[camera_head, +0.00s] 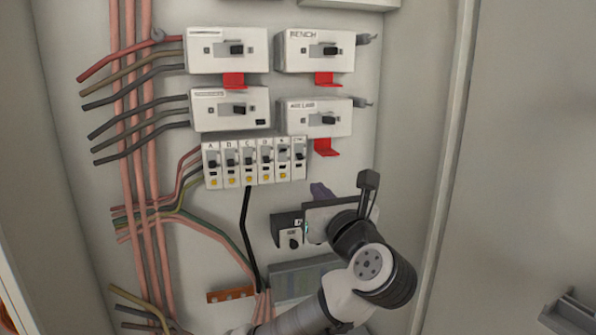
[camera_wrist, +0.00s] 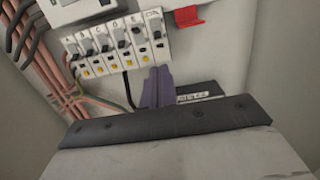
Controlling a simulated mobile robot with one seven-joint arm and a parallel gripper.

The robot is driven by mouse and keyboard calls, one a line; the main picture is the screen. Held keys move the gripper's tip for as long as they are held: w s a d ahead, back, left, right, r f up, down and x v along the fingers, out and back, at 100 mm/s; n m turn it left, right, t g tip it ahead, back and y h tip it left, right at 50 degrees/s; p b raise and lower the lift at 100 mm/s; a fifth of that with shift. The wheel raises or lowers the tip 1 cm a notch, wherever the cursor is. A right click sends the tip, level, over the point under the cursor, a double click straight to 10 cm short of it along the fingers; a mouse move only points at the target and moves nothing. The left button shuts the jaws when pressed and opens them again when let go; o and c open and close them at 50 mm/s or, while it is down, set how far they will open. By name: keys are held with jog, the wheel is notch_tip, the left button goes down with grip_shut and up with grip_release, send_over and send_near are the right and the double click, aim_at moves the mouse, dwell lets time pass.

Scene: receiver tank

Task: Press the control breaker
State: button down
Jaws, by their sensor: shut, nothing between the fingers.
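A row of several small white breakers is mounted on the panel, labelled A to E. The rightmost breaker (camera_head: 299,160) carries a longer label too small to read with certainty, and it looks like the control breaker. In the wrist view this breaker (camera_wrist: 155,38) is at the right end of the row, with a dark toggle. My gripper (camera_head: 319,190) has purple fingers, shut and empty, below and to the right of that breaker. In the wrist view my gripper's fingers (camera_wrist: 159,74) point up just under the breaker's lower end. I cannot tell whether they touch it.
Larger switch boxes, such as the lower right one (camera_head: 318,117) with a red tab (camera_head: 326,147), sit above the row. A small dark unit with a knob (camera_head: 288,232) lies below, left of my gripper. Pink pipes (camera_head: 140,150) run down the left.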

aim_at(299, 164)
jog(key=p+x, duration=0.3)
jog(key=x, duration=0.7)
